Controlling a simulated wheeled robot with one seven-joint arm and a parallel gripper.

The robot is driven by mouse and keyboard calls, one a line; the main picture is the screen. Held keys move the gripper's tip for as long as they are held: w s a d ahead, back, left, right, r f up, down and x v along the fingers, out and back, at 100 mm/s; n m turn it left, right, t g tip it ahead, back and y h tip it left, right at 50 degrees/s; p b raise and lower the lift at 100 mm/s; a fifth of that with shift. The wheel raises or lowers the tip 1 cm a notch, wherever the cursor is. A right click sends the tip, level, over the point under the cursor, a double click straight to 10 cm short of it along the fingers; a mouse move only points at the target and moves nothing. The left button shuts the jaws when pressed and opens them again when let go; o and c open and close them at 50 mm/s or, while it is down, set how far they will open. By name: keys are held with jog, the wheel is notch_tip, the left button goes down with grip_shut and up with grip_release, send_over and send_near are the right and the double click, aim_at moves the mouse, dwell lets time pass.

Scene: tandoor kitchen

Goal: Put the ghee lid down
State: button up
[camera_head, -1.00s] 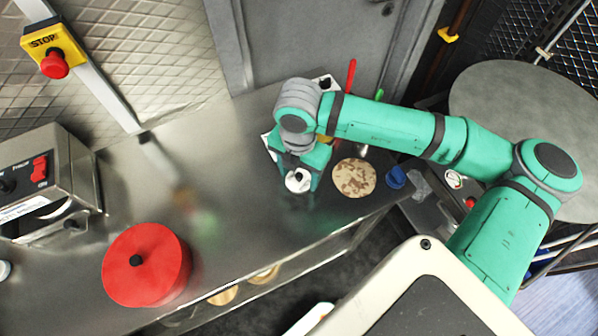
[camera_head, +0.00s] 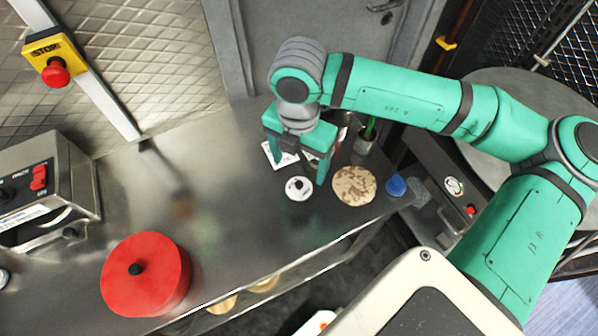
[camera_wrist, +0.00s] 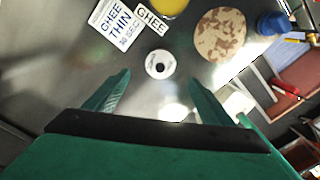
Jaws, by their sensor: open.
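The ghee lid (camera_head: 298,189), a small white disc with a dark knob, lies flat on the steel counter (camera_head: 235,215). It also shows in the wrist view (camera_wrist: 160,64), just beyond and between my fingertips. My gripper (camera_head: 297,168) is open and empty above the lid, apart from it. Its two spread fingers also show in the wrist view (camera_wrist: 159,78). A yellow ghee container (camera_wrist: 172,6) is cut off at the top of the wrist view, beside a GHEE card (camera_wrist: 151,19). My gripper hides most of that area in the head view.
A spotted flatbread (camera_head: 354,186) and a blue object (camera_head: 396,186) are right of the lid. A large red lidded pot (camera_head: 146,274) stands front left. The counter between is clear.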

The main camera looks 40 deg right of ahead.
jog(key=shift+r, duration=1.6)
